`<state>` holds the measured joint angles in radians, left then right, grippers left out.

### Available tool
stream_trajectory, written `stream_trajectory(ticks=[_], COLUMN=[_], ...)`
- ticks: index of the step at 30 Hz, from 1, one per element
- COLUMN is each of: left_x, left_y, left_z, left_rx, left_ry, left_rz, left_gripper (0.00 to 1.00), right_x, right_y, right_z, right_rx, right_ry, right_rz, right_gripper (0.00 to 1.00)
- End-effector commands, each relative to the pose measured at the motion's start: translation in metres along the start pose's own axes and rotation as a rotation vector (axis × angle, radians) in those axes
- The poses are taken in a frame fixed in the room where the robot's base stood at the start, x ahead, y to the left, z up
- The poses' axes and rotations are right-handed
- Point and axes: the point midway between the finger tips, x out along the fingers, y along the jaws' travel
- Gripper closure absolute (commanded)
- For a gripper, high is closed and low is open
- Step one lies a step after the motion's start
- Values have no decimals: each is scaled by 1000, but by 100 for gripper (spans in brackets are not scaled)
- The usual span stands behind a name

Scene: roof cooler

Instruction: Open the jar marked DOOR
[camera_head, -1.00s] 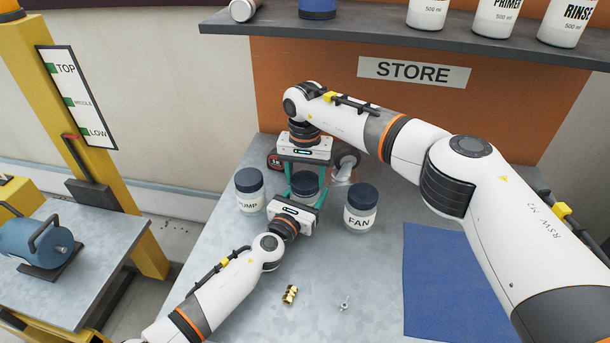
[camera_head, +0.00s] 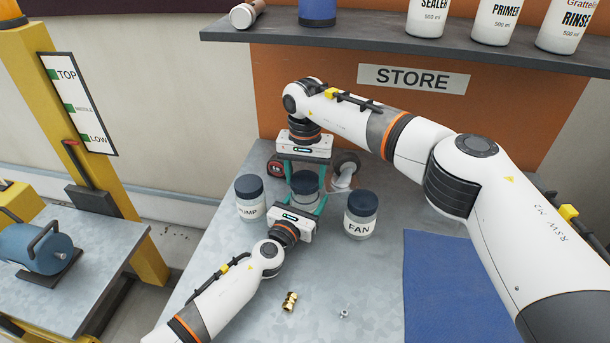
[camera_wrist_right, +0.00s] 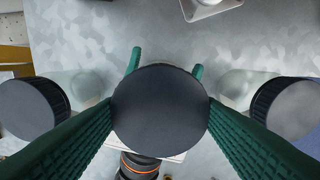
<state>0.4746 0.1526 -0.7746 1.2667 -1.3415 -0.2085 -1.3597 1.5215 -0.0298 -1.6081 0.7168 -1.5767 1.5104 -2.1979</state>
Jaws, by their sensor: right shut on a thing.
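Three glass jars with dark lids stand on the grey bench. The left jar (camera_head: 250,197) reads PUMP, partly covered at its edge, and the right jar (camera_head: 361,214) reads FAN. The middle jar (camera_head: 305,186) has its label hidden behind my left gripper. My right gripper (camera_head: 304,172) reaches down from above, shut on the dark lid, which fills the middle of the right wrist view (camera_wrist_right: 160,108). My left gripper (camera_head: 303,205) comes from the front, low around the same jar's body. Its green fingertips show beyond the lid in the wrist view.
A blue mat (camera_head: 450,285) lies at the right. A brass fitting (camera_head: 290,301) and a small metal part (camera_head: 344,313) lie in front. A tape measure (camera_head: 274,166) and a round grey object (camera_head: 345,165) sit behind the jars. A shelf (camera_head: 400,43) with bottles hangs above the bench.

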Motion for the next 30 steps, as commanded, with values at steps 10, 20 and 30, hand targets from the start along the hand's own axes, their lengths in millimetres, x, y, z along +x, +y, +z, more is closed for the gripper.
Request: stream_trajectory(ticks=[10, 20, 30], left_x=[0, 0, 0], left_y=[0, 0, 0], left_z=[1, 1, 0], left_rx=[-1, -1, 0], left_ry=[-2, -2, -1], left_rz=[1, 0, 0], left_gripper=[100, 26, 10], right_x=[-34, -40, -40], right_y=[0, 0, 0], right_z=[0, 0, 0], right_rx=[0, 0, 0], right_ry=[-2, 0, 0], right_rz=[1, 0, 0], right_gripper=[68, 68, 68])
